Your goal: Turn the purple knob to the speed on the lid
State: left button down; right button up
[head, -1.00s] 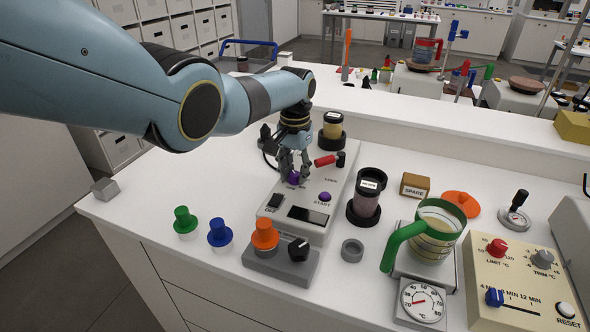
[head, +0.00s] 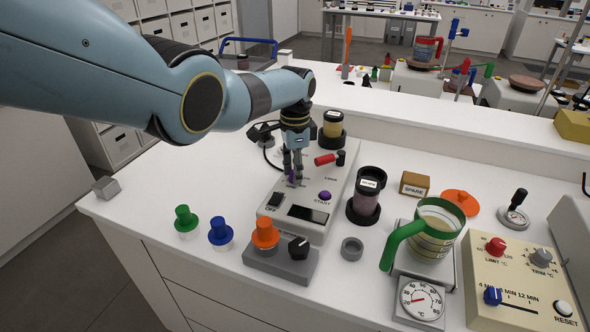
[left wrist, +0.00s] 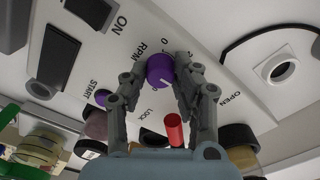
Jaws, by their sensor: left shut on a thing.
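The purple knob (head: 291,179) sits on the white mixer's top panel and is mostly hidden by my fingers in the head view. In the left wrist view the knob (left wrist: 160,71) shows between two grey fingertips, next to "RPM" and a "0"; a pale line marks its face. My left gripper (head: 294,176) is shut on the knob from above. A dark-lidded jar (head: 368,207) stands right of the mixer, with a white label (head: 368,183) too small to read. An amber jar (head: 333,130) behind has a label too. My right gripper is not in view.
The mixer (head: 312,229) also carries a purple START button (head: 325,195), an ON/OFF switch (head: 275,200) and a red-handled lock lever (head: 325,160). Green (head: 186,220), blue (head: 220,232) and orange (head: 265,234) stoppers stand in front. A green-handled jug (head: 431,240) stands at right.

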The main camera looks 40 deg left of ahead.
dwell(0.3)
pick_arm(q)
jog(key=c, duration=1)
grip_release()
jog(key=shift+w, duration=0.1)
jog(key=shift+c, duration=0.2)
jog(key=shift+r, duration=0.1)
notch_tip(320, 180, up, 12)
jog(key=shift+f, duration=0.1)
